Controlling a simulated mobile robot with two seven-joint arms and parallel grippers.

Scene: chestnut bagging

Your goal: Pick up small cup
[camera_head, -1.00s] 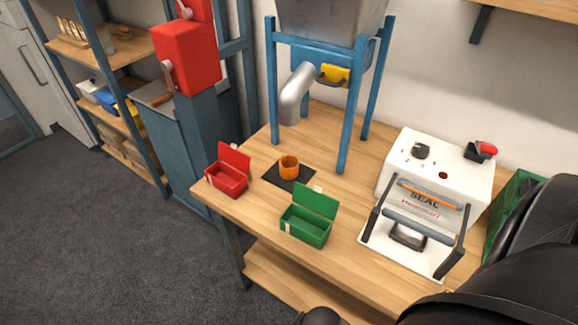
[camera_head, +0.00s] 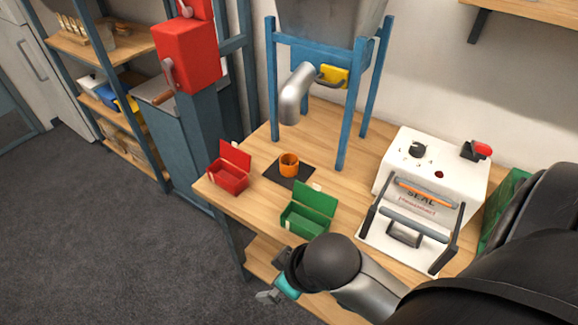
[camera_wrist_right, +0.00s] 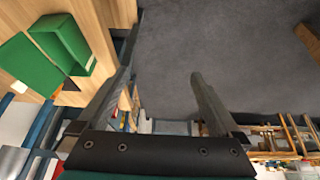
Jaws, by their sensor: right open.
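The small orange cup (camera_head: 289,164) stands upright on a dark mat (camera_head: 300,182) on the wooden table, below the metal spout. My right gripper (camera_head: 267,296) is low in the head view, beyond the table's front edge. It is in front of the green box and well apart from the cup. In the right wrist view its two fingers (camera_wrist_right: 165,80) are spread with nothing between them, over the grey floor. My left gripper is not in view.
An open red box (camera_head: 229,175) sits left of the mat. An open green box (camera_head: 304,222) sits in front of it and also shows in the wrist view (camera_wrist_right: 30,65). A white sealer (camera_head: 455,180) stands right. The blue hopper frame's legs (camera_head: 343,140) rise behind the cup.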

